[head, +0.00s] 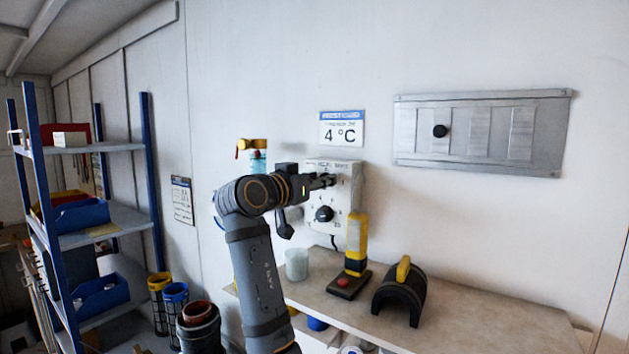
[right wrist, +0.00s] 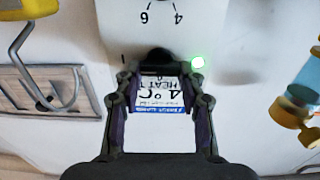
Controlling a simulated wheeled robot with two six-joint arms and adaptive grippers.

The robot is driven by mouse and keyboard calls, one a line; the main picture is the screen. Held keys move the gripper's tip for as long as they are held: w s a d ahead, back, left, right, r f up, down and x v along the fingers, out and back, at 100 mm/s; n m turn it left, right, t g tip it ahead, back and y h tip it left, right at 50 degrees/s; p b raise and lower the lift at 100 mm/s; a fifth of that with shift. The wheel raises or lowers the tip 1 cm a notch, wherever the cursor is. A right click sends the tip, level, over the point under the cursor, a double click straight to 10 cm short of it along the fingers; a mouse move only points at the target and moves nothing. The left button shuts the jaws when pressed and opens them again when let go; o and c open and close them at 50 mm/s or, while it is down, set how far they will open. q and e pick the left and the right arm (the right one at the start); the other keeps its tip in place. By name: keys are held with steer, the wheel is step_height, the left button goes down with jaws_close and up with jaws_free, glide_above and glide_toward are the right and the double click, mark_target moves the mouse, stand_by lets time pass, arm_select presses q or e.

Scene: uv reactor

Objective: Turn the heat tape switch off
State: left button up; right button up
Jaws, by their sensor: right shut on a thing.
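The white control box (head: 346,198) is mounted on the wall below a 4 °C sign (head: 341,129). My right gripper (head: 326,181) is at the upper part of the box and hides the switch in the head view. In the right wrist view, which is upside down, the black heat tape switch knob (right wrist: 158,59) sits at the fingertips of my right gripper (right wrist: 159,76), which is shut on it. Part of a "HEAT T" label shows between the fingers. My left gripper is not in view.
A black dial (head: 324,213) is lower on the box. A yellow and black device (head: 356,245) and a black arched object (head: 400,294) stand on the bench (head: 470,312), with a whitish cup (head: 297,264) nearby. A blue shelf rack (head: 110,217) is at left.

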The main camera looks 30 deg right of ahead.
steer(key=shift+n, duration=0.4)
steer(key=shift+w+a+n, duration=0.1)
steer(key=shift+w+n, duration=0.05)
steer(key=shift+n, duration=4.15)
steer(key=shift+w+n, duration=0.1)
steer(key=shift+n, duration=4.2)
steer(key=o, duration=0.9)
steer(key=shift+o, duration=1.3)
steer(key=shift+w+f, duration=0.15)
steer(key=shift+f, duration=0.05)
